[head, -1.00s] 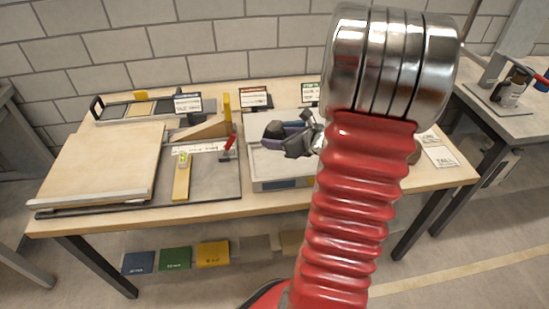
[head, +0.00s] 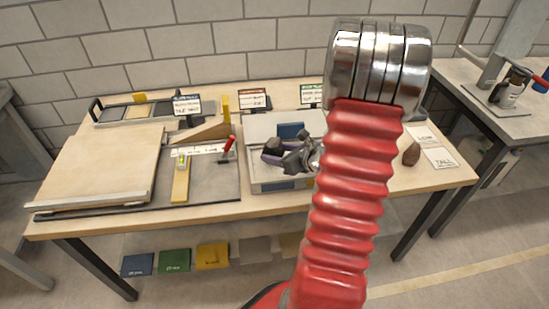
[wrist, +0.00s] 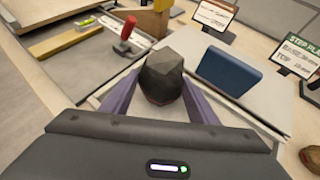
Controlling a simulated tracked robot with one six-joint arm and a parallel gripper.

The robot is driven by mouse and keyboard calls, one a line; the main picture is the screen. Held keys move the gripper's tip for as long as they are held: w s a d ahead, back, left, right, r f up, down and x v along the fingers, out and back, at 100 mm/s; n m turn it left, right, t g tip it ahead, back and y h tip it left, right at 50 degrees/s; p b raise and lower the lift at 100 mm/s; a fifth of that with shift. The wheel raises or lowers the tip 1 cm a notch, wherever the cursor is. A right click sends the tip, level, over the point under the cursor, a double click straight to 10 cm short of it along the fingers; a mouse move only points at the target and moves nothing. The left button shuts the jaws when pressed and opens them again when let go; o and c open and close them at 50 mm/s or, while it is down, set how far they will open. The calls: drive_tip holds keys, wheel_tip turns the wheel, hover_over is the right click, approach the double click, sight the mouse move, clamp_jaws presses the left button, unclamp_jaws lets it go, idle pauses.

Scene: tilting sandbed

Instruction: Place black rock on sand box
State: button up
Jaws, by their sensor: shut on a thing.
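The black rock (wrist: 160,75) is between the two purple fingers of my gripper (wrist: 160,92) in the wrist view. It also shows at the tip of my gripper (head: 270,155) in the head view, as a dark lump (head: 273,145). My gripper is shut on it, over the pale, grey-walled box (head: 262,187) that looks like the sand box. Whether the rock's underside touches the box surface is hidden. A blue block (head: 291,130) stands in the back part of that box, right of the rock in the wrist view (wrist: 228,72).
A red-handled tool (head: 227,148), a yellow level (head: 181,178) and a wooden wedge (head: 205,130) lie left of the box. Sign cards (head: 253,98) stand behind it. A brown rock (head: 411,154) and white cards (head: 440,158) are at the right. My arm hides the box's right part.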

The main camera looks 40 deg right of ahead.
drive_tip(key=shift+f, duration=0.7)
drive_tip(key=o, duration=1.6)
drive_tip(key=shift+f, duration=0.1)
drive_tip(key=shift+c, duration=0.2)
drive_tip(key=v, duration=1.2)
